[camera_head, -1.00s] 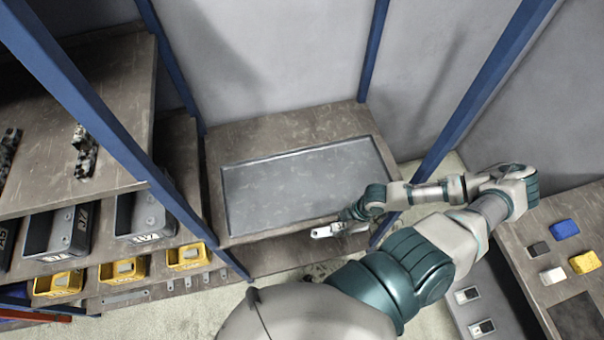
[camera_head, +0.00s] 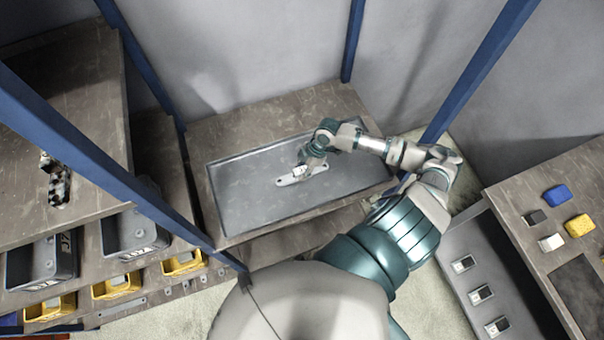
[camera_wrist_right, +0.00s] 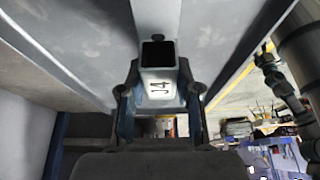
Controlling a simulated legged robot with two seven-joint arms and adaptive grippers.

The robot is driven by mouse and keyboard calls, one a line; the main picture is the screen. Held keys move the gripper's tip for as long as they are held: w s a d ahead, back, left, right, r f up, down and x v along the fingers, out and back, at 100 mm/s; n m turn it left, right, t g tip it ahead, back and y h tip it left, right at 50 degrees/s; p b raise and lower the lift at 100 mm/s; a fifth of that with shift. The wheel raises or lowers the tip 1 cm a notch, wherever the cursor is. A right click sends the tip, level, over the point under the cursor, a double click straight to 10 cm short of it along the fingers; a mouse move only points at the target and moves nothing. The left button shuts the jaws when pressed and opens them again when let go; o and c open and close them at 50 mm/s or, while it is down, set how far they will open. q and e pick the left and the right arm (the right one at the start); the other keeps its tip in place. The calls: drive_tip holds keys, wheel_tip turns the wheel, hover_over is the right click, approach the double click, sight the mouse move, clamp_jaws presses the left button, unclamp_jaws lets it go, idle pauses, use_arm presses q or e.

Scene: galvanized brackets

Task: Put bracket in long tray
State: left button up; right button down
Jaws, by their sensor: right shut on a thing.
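The long tray (camera_head: 235,205) is a flat grey metal tray with a low rim on a worn wooden shelf. My right gripper (camera_head: 304,166) is over the middle of this tray, shut on a pale galvanized bracket (camera_head: 290,180). The bracket lies within the tray's outline; I cannot tell whether it touches the tray floor. My left gripper is out of view.
Blue posts (camera_head: 475,70) frame the shelf. Grey bins (camera_head: 135,232) and yellow bins (camera_head: 117,287) stand on the left rack. A bench at right holds a blue block (camera_head: 557,194) and a yellow block (camera_head: 579,226). The tray around the bracket is clear.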

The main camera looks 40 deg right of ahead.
drive_tip(key=shift+a+f, duration=0.15)
drive_tip(key=shift+f, duration=0.3)
wheel_tip(320, 180, down, 2)
drive_tip(key=shift+a+f, duration=0.1)
drive_tip(key=shift+f, duration=0.15)
drive_tip(key=c, duration=1)
unclamp_jaws()
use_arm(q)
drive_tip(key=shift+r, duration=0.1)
use_arm(e)
drive_tip(key=shift+o, duration=1)
drive_tip(key=shift+d, duration=0.25)
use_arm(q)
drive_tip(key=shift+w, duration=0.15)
use_arm(e)
drive_tip(key=v, duration=1.2)
drive_tip(key=shift+a, duration=0.15)
